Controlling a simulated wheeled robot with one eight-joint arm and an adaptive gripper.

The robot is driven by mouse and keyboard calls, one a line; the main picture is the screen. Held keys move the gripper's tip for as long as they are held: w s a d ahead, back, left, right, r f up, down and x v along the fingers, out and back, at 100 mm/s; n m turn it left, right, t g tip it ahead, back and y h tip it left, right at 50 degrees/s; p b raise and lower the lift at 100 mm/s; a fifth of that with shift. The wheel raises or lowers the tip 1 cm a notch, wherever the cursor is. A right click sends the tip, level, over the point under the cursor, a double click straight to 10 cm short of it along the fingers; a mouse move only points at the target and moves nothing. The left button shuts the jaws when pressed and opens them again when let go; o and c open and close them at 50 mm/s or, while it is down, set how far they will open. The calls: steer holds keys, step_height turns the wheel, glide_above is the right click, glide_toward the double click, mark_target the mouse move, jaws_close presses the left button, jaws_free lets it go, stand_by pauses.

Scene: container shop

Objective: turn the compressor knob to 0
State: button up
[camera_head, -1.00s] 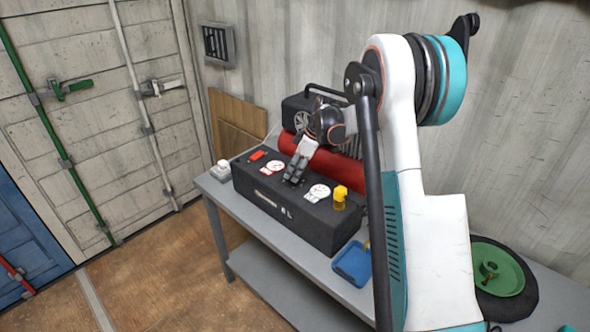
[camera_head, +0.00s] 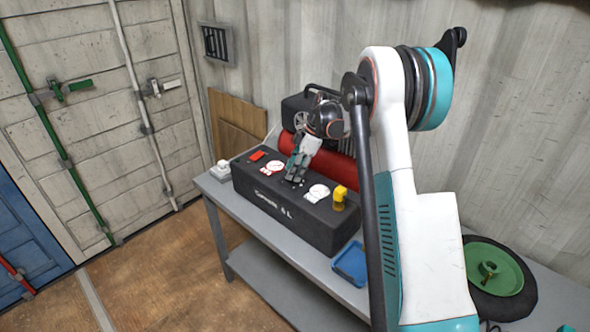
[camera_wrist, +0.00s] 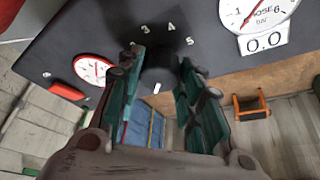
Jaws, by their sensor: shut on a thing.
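The black compressor box (camera_head: 262,205) stands on the bench with its panel facing up. My gripper (camera_head: 296,175) reaches down to the middle of this panel, between two white gauges. In the wrist view my gripper (camera_wrist: 162,62) has its teal fingers on both sides of the black knob (camera_wrist: 158,68), shut on it. A white mark on the knob shows at its lower edge, away from the printed 3, 4 and 5 above it. Other scale numbers are hidden or unclear. In the head view the fingers hide the knob.
The hose gauge (camera_wrist: 262,12) has a 0.0 label below it. A second gauge (camera_wrist: 91,70) and a red switch (camera_wrist: 66,91) lie left of the knob. A yellow fitting (camera_head: 340,197) stands on the panel's right end. A blue tray (camera_head: 351,263) lies on the bench nearby.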

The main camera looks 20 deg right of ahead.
steer(key=o, duration=1.1)
steer(key=shift+c, duration=0.2)
steer(key=v, duration=1.2)
steer(key=shift+w, duration=0.1)
